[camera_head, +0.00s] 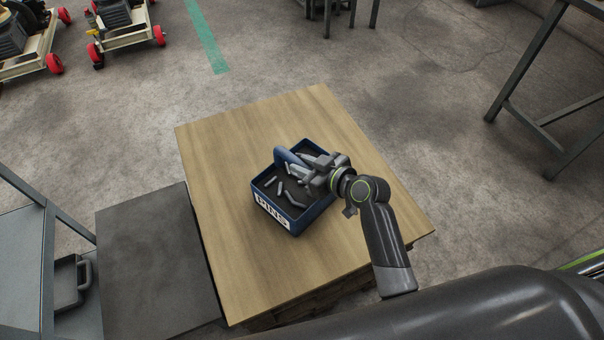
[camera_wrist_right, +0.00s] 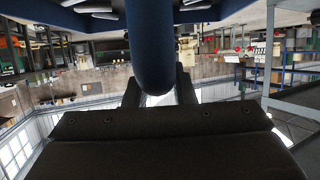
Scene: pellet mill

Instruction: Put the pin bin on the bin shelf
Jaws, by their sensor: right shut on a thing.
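The pin bin (camera_head: 258,193) is a small dark blue open box with a white label reading PINS and several grey metal pins inside. It appears upright over the middle of the wooden tabletop (camera_head: 222,150); whether its underside touches the wood I cannot tell. My right gripper (camera_head: 303,166) is shut on the bin's blue handle (camera_head: 284,158). In the right wrist view the thick blue handle (camera_wrist_right: 150,45) sits between the two dark fingers. My left gripper is not in view. I cannot identify the bin shelf with certainty.
A grey metal rack (camera_head: 48,270) with a dark case (camera_head: 72,283) stands at the left. A dark flat platform (camera_head: 150,262) lies between it and the tabletop. Carts with red wheels (camera_head: 125,35) stand at the back left. A metal-legged table (camera_head: 520,65) is at the right.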

